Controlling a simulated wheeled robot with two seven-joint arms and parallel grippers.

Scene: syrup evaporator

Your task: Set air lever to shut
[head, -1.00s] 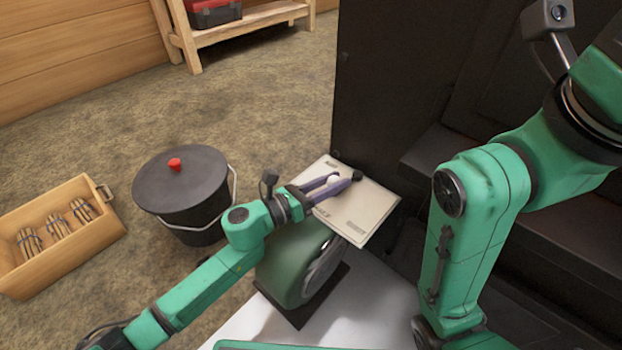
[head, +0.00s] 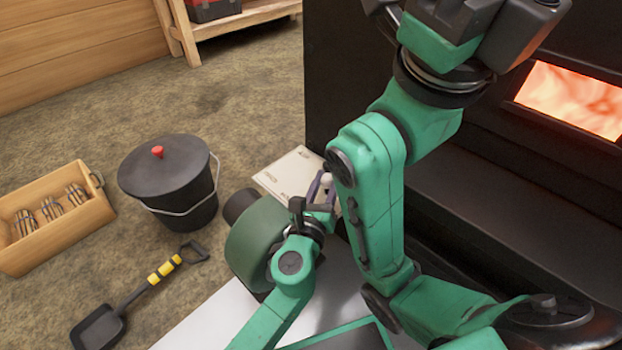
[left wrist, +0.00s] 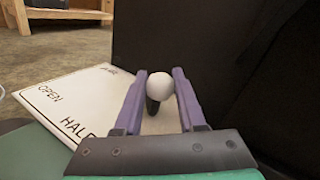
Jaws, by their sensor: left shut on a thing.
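The air lever's white ball knob (left wrist: 160,86) on a dark stem is between the fingers of my left gripper (left wrist: 157,98) in the left wrist view. The fingers are shut on it. In the head view my left gripper (head: 325,182) is at the right side of the pale label plate (head: 288,172), partly behind my right arm. The plate in the left wrist view (left wrist: 85,98) reads AIR, OPEN and HALF; the rest of its lettering is hidden. My right arm rises across the head view, and its fingers do not show.
The black evaporator front (head: 345,60) has a glowing fire opening (head: 572,98) at right. A green blower housing (head: 255,245) is close to my left wrist. On the floor are a lidded black bucket (head: 180,195), a shovel (head: 150,290) and a wooden crate (head: 60,245).

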